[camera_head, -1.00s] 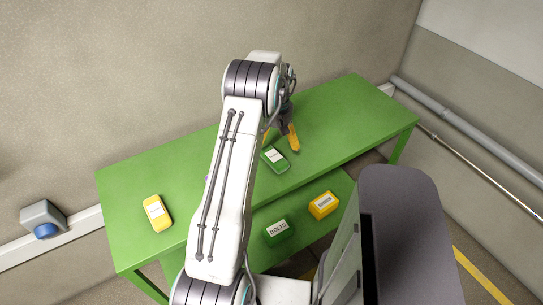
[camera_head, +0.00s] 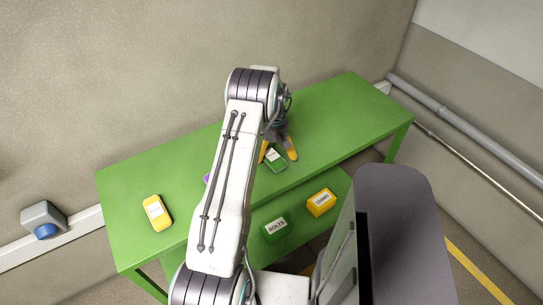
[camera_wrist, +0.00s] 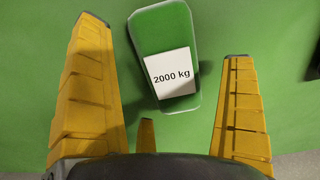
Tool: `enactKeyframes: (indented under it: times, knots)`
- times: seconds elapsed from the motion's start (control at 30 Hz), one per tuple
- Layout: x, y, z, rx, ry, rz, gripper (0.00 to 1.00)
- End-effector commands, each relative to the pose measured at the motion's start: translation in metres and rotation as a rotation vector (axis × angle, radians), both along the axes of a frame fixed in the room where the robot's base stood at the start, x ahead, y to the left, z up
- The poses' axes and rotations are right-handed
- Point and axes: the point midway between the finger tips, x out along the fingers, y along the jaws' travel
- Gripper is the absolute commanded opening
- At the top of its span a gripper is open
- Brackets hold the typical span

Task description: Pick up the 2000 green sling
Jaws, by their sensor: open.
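The green sling (camera_wrist: 165,30) has a white label reading "2000 kg" and lies on the green table. In the wrist view it sits between and ahead of my gripper's spread yellow fingers, tilted slightly, and does not touch them as far as I can see. In the head view the green sling (camera_head: 274,160) lies near the table's front edge, partly covered by my gripper (camera_head: 278,153). In the wrist view my gripper (camera_wrist: 165,95) is open and empty, with a third finger at the bottom.
A yellow labelled item (camera_head: 157,213) lies at the table's left end. A purple thing (camera_head: 206,179) is mostly hidden behind my arm. On a lower green shelf are a green box labelled "BOLTS" (camera_head: 276,229) and a yellow labelled box (camera_head: 321,202). The table's right part is clear.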

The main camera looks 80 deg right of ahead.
Motion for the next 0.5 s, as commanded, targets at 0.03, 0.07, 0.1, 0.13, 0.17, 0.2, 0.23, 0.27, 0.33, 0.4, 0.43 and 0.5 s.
enactKeyframes:
  times: [0.03, 0.07, 0.1, 0.13, 0.17, 0.2, 0.23, 0.27, 0.33, 0.4, 0.43, 0.5]
  knots:
    - [0.0, 0.0, -0.005, 0.0, 0.0, 0.0, 1.0]
    - [0.0, 0.0, -0.007, 0.0, 0.0, 0.0, 1.0]
    - [0.0, 0.0, -0.01, 0.0, 0.0, 0.0, 1.0]
    - [0.0, 0.0, -0.012, 0.0, 0.0, 0.0, 1.0]
    - [0.0, 0.0, -0.014, -0.001, 0.0, 0.0, 1.0]
    - [0.0, -0.001, -0.015, -0.001, 0.0, 0.0, 1.0]
    - [0.0, -0.001, -0.016, -0.003, 0.0, 0.0, 1.0]
    - [0.0, -0.001, -0.016, -0.003, 0.0, 0.0, 1.0]
    - [0.0, -0.001, -0.017, -0.003, 0.0, -0.001, 1.0]
    - [0.0, -0.001, -0.017, -0.003, 0.0, -0.001, 1.0]
    - [0.0, -0.001, -0.017, -0.003, 0.0, -0.001, 1.0]
    - [0.0, -0.001, -0.017, -0.003, 0.0, -0.001, 0.97]
